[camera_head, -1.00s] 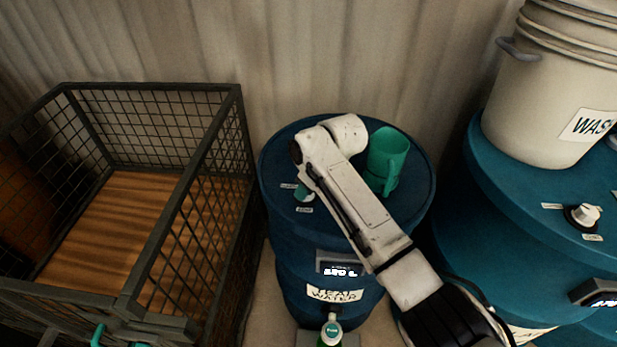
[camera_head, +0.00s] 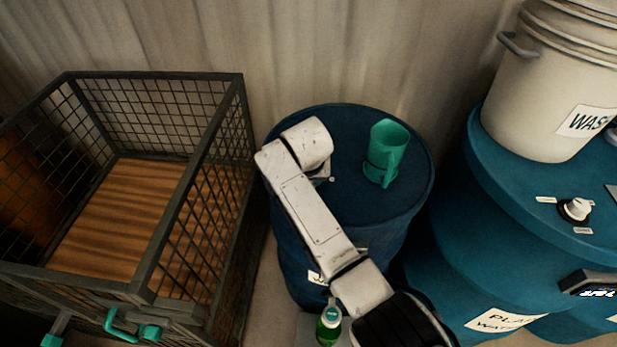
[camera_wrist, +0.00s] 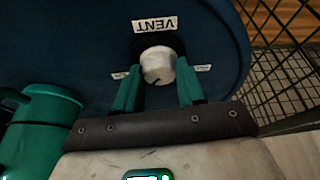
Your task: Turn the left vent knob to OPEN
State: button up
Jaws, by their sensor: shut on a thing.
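The left vent knob (camera_wrist: 158,65) is white and round, on the dark blue drum lid (camera_wrist: 70,40) under an upside-down VENT label (camera_wrist: 155,24) in the wrist view. A small dark mark shows on its lower part. My gripper (camera_wrist: 158,84) has its teal fingers on either side of the knob, shut on it. Small white labels lie beside it, left (camera_wrist: 120,75) and right (camera_wrist: 203,67); their words are unreadable. In the head view my arm hides the knob and fingers on the left drum (camera_head: 350,125).
A wire crate (camera_head: 140,285) is at left. A second blue drum (camera_head: 450,230) at right carries a pale bucket (camera_head: 540,105) and another white knob (camera_head: 575,207). A green bottle (camera_head: 328,328) stands in front.

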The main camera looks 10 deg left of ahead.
jog(key=shift+a+r+m, duration=0.1)
jog(key=shift+m, duration=0.4)
jog(key=o, duration=1.1)
jog(key=shift+c, duration=0.2)
jog(key=v, duration=1)
jog(key=shift+s+a+r+b, duration=0.15)
jog(key=shift+s+r+b, duration=0.05)
jog(key=shift+r+b, duration=0.1)
